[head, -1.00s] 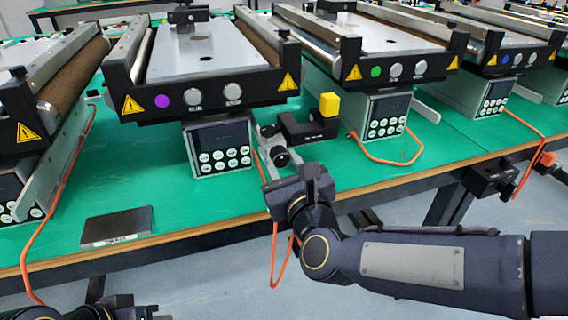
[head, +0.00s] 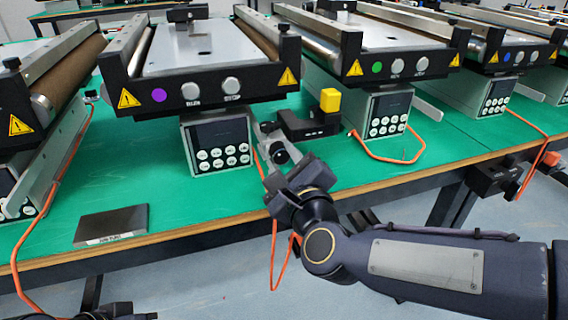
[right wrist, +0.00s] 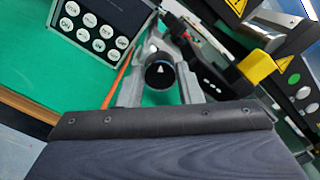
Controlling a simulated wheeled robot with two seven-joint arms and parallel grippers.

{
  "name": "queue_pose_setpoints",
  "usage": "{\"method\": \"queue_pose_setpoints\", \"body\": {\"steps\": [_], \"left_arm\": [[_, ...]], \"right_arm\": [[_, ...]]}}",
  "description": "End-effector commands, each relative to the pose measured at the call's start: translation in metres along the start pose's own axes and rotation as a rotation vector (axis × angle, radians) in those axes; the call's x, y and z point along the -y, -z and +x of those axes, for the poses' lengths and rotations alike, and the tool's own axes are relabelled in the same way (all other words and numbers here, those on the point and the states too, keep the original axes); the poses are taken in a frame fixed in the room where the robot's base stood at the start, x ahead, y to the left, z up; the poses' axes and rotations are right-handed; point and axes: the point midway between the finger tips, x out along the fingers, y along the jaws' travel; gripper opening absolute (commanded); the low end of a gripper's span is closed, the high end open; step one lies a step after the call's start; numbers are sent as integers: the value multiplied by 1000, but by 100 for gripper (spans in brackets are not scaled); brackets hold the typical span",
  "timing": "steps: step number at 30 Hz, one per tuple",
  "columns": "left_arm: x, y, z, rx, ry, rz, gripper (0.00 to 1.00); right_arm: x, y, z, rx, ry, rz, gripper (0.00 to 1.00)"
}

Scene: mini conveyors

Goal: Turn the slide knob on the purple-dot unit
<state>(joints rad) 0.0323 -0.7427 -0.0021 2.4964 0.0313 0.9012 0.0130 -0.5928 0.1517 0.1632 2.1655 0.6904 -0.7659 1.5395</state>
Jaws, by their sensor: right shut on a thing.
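The purple-dot unit (head: 206,98) stands on the green table in the head view, its purple dot (head: 159,95) on the black front panel. Its keypad box (head: 219,142) is below; the keypad also shows in the right wrist view (right wrist: 97,25). The slide knob (right wrist: 160,73) is a black round knob with a white pointer, right of the keypad box. My right gripper (right wrist: 160,92) is shut on it, a grey finger at either side; the gripper's body partly hides this in the head view. A dark part at the bottom left edge seems to be my left gripper (head: 105,312); its fingers are unclear.
A black fixture with a yellow block (head: 330,100) stands just right of the knob. A green-dot unit (head: 377,68) is beyond it. Orange cables hang near the table's front edge. A dark flat plate (head: 112,224) lies front left, with clear green table around it.

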Motion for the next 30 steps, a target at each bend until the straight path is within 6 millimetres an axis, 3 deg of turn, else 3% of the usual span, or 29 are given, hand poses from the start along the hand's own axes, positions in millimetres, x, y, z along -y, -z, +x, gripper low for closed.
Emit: {"method": "queue_pose_setpoints", "body": {"steps": [30], "left_arm": [[-4, 5, -9, 0, 0, 0, 0]], "right_arm": [[2, -2, 1, 0, 2, -968, 10]]}}
